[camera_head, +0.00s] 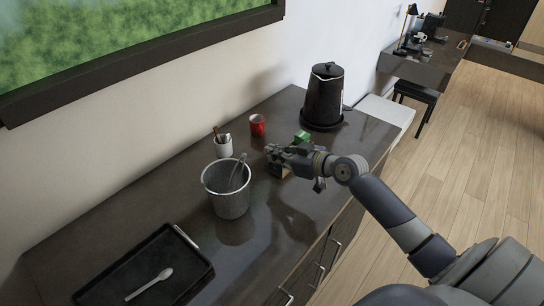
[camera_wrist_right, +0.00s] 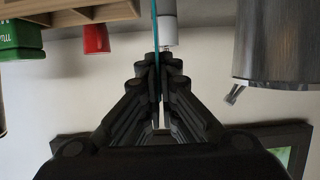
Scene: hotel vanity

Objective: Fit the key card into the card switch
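My right gripper (camera_head: 272,152) is over the middle of the dark counter, above a small wooden box. In the right wrist view its fingers (camera_wrist_right: 157,62) are closed on a thin teal strip, the key card (camera_wrist_right: 155,22) seen edge-on. The card cannot be made out in the head view. The wooden box (camera_head: 280,173) is partly hidden by the gripper; it also shows in the upside-down wrist view (camera_wrist_right: 80,14). I cannot make out the card switch in either view. My left gripper is not in view.
A metal bucket (camera_head: 226,199) with tongs stands in front-left of the gripper. A white cup (camera_head: 223,146), a red cup (camera_head: 257,126), a green box (camera_head: 302,137) and a black kettle (camera_head: 323,95) stand behind. A black tray (camera_head: 105,290) with a spoon lies front left.

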